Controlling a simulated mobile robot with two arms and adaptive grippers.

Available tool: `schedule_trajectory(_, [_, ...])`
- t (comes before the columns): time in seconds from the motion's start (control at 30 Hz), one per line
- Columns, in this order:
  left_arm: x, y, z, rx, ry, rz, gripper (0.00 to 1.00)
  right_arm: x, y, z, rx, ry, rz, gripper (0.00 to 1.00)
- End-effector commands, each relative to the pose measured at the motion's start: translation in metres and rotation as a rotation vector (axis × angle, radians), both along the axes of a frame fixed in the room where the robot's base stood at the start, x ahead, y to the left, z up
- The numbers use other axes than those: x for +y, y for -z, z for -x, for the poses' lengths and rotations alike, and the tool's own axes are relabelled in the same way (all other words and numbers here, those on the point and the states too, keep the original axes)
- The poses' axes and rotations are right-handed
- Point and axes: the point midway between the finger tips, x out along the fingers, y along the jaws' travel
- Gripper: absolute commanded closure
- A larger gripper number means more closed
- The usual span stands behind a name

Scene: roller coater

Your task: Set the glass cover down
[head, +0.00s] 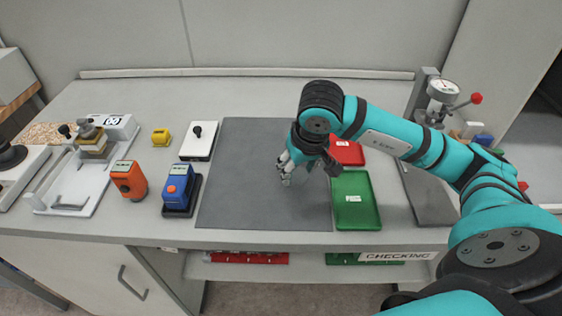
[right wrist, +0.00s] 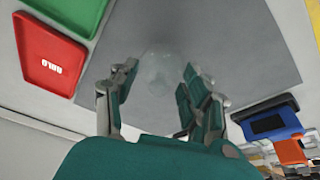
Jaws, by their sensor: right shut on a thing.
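The glass cover (right wrist: 158,62) is a small, clear, nearly invisible piece between the fingers of my right gripper (right wrist: 158,82) in the right wrist view. My right gripper (head: 285,169) is shut on it, fingers pointing down over the dark grey mat (head: 240,190). In the head view a faint clear shape shows at the fingertips, the glass cover (head: 287,181). Whether it touches the mat or hangs just above it, I cannot tell. My left gripper is not in view.
A green tray (head: 356,202) and a red tray (head: 346,152) lie right of the mat. A blue device (head: 179,187), an orange device (head: 129,180) and a white block (head: 198,141) stand left of it. A dial-gauge stand (head: 432,110) is farther right. The mat's left part is clear.

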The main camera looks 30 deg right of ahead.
Motion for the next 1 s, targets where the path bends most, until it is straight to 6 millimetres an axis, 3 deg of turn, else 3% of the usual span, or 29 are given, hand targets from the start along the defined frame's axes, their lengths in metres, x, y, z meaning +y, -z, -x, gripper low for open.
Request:
schedule_trajectory(0.17, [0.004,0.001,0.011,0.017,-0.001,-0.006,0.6,0.002,0.005,-0.002,0.0,-0.002,0.0,0.84])
schedule_trajectory(0.37, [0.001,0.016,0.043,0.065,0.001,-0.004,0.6,0.009,0.033,-0.005,0.003,-0.016,-0.003,0.84])
schedule_trajectory(0.47, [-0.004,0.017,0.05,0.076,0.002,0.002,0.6,0.011,0.038,-0.006,-0.001,-0.019,-0.001,0.84])
schedule_trajectory(0.63, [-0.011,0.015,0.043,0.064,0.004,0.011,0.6,0.01,0.036,-0.006,-0.002,-0.019,0.0,0.84])
schedule_trajectory(0.8, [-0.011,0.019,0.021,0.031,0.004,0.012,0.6,0.01,0.04,-0.006,-0.002,-0.02,0.001,0.84])
schedule_trajectory(0.83, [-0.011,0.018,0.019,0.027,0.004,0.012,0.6,0.01,0.04,-0.006,-0.001,-0.02,0.001,0.51])
schedule_trajectory(1.0, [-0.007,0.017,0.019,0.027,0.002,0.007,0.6,0.01,0.039,-0.006,-0.001,-0.02,0.001,0.29])
